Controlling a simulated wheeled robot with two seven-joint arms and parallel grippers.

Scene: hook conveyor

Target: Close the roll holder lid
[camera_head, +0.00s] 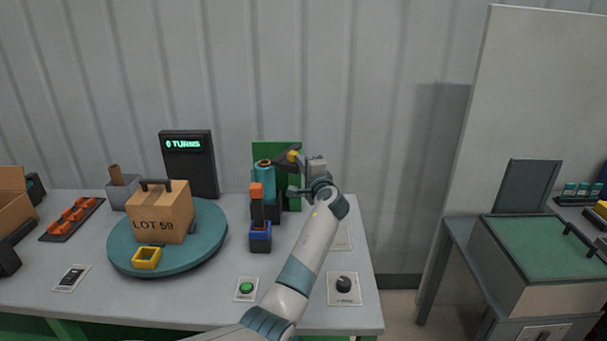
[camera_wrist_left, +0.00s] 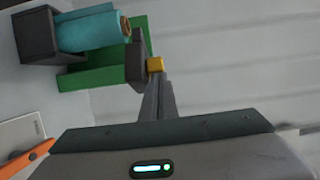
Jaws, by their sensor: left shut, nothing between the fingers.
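The roll holder has an upright green back panel (camera_head: 262,148) and a dark base, with a teal roll (camera_head: 265,178) standing in it. The roll also shows at the upper left of the left wrist view (camera_wrist_left: 90,33). A dark lid-like piece (camera_wrist_left: 135,62) with a yellow knob (camera_wrist_left: 155,65) sits by the roll's top end, on the green side. In the head view it appears tilted up, off the roll top. My left gripper (camera_head: 302,160) is shut and empty, its fingertips close to the yellow knob; I cannot tell whether they touch. My right gripper is out of view.
An orange-topped dark post in a blue holder (camera_head: 260,236) stands just in front of the roll holder. A teal turntable (camera_head: 206,256) carrying a carton (camera_head: 162,211) is to the left. A green button (camera_head: 246,288) and a knob panel (camera_head: 344,288) lie near the front edge.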

